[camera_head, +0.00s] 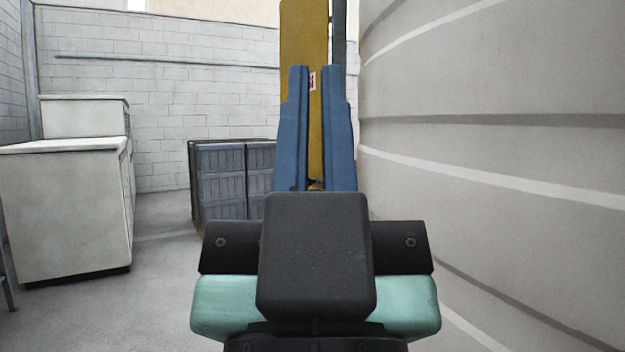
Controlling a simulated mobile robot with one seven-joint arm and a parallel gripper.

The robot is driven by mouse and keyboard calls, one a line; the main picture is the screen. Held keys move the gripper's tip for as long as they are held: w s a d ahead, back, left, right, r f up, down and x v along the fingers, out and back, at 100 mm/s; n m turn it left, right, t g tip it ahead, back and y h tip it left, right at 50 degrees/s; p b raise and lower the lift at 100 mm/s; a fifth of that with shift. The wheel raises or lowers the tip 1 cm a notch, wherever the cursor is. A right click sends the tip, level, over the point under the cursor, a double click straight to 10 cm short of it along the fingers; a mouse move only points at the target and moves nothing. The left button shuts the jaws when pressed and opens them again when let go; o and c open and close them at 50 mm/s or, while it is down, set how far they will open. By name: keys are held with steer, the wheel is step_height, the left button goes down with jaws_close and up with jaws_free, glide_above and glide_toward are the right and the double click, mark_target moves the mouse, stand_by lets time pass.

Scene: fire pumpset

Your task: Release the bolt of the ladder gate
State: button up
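My gripper (314,72) is in the middle of the view, with two blue fingers pointing up and away from me. A narrow gap shows between the fingers, and I see nothing gripped in it. A tall yellow panel (304,30), which looks like the ladder gate, stands upright behind the fingers. A small red and white label shows on it through the gap. My gripper's body and fingers hide the panel's lower part. I cannot make out the bolt. I cannot tell whether the fingertips touch the panel.
A grey post (338,32) runs along the panel's right edge. A large curved grey tank wall (500,150) fills the right side. White cabinets (65,215) stand at left, and a dark grey slatted box (222,180) stands left of the fingers. Open floor (165,260) lies between them.

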step_height(320, 180, up, 16)
steer(key=p, duration=1.5)
steer(key=shift+r, duration=0.2)
jaws_close()
steer(key=shift+f, duration=0.2)
steer(key=shift+w, duration=0.1)
